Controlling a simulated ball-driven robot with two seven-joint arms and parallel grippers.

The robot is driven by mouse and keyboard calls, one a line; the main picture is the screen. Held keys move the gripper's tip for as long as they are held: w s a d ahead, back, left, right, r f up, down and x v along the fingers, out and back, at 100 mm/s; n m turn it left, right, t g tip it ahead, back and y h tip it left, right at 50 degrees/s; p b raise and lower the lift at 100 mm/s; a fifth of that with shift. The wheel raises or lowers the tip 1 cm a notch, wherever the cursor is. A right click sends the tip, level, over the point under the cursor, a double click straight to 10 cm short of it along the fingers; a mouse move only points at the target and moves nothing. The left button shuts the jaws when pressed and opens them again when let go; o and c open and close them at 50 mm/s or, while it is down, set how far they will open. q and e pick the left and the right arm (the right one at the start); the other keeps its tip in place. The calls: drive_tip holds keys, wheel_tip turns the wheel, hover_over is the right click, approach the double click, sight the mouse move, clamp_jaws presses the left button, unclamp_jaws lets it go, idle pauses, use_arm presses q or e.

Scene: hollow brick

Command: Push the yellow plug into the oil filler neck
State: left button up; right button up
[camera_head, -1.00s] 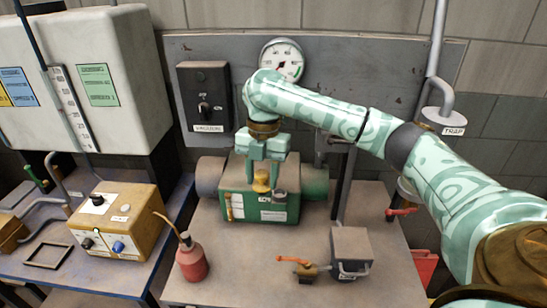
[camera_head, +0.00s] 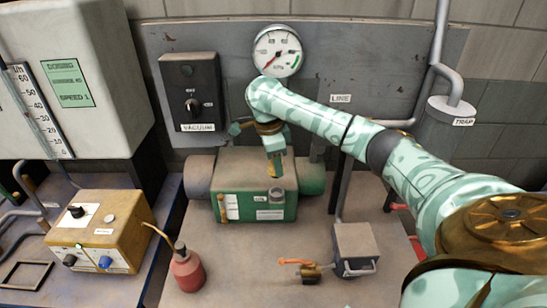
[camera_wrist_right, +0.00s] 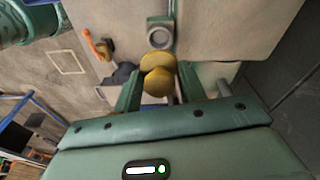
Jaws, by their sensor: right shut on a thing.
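My right gripper (camera_head: 274,164) is shut on the yellow plug (camera_wrist_right: 157,72). Only a small strip of the plug shows beside the fingers in the head view. The gripper is just behind and above the neck in the head view. In the wrist view the neck (camera_wrist_right: 160,33) shows as an open ring just beyond the plug, which is not inside it. My left gripper is not in view.
A red oil can (camera_head: 187,271) with a thin spout stands in front left. A grey box (camera_head: 354,248) and an orange-handled valve (camera_head: 305,270) stand at front right. A gauge (camera_head: 277,51) and a vacuum switch box (camera_head: 191,92) are on the panel behind.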

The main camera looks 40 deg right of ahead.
drive_tip(key=shift+d+r, duration=0.1)
drive_tip(key=shift+d+b, duration=0.1)
drive_tip(key=shift+b, duration=0.2)
drive_tip(key=shift+w+f+b, duration=0.1)
drive_tip(key=shift+f+b, duration=2.05)
drive_tip(key=shift+f, duration=0.5)
drive_tip(key=shift+f, duration=0.1)
drive_tip(key=shift+f, duration=0.25)
drive_tip(key=shift+f+b, duration=1.2)
drive_tip(key=o, duration=1.1)
drive_tip(key=shift+r, duration=0.1)
